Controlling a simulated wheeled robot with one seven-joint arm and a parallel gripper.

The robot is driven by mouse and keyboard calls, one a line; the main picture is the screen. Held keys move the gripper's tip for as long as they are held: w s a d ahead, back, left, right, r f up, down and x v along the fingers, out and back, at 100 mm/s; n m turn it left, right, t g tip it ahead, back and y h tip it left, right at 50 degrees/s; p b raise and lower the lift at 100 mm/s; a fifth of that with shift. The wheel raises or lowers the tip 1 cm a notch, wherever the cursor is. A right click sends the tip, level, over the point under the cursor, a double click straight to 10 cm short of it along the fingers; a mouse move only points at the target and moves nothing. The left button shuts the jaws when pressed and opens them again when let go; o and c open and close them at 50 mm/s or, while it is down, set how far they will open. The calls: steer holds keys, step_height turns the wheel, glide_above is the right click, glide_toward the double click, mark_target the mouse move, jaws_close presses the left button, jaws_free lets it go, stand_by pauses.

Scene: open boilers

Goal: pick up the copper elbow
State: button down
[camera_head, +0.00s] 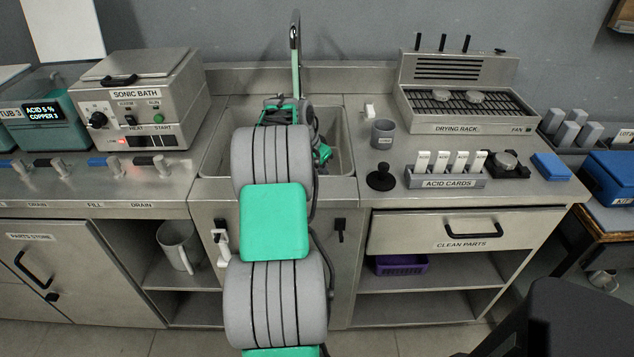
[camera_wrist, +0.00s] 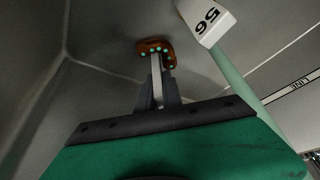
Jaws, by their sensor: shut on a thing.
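The copper elbow (camera_wrist: 154,47) shows in the wrist view as a small orange-brown curved piece with several teal-green spots. My gripper (camera_wrist: 157,76) is shut on it, with the elbow at the tips of the narrow fingers. Grey sink walls surround them in the wrist view. In the head view my arm reaches down into the steel sink (camera_head: 343,150), and it hides the fingertips and the elbow. I cannot tell whether the elbow touches the sink.
A white numbered block (camera_wrist: 205,20) on a pale green rod is close right of the elbow. The tall faucet (camera_head: 295,45) rises behind my arm. A grey cup (camera_head: 382,133) and black knob (camera_head: 380,178) stand right of the sink, the sonic bath (camera_head: 140,95) left.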

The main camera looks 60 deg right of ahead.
stand_by(0.3)
step_height(320, 180, up, 10)
steer(key=shift+w+r+p, duration=0.1)
steer(key=shift+r+p, duration=0.1)
steer(key=shift+p, duration=0.45)
steer(key=w+d+p+v, duration=0.1)
steer(key=d+p+v, duration=0.1)
steer(key=p+v, duration=1)
step_height(320, 180, down, 14)
steer(key=a+b, duration=0.2)
steer(key=b, duration=1.1)
steer(key=w+d+f+p, duration=0.2)
steer(key=w+d+p, duration=0.1)
steer(key=d+p, duration=0.2)
steer(key=shift+d, duration=0.6)
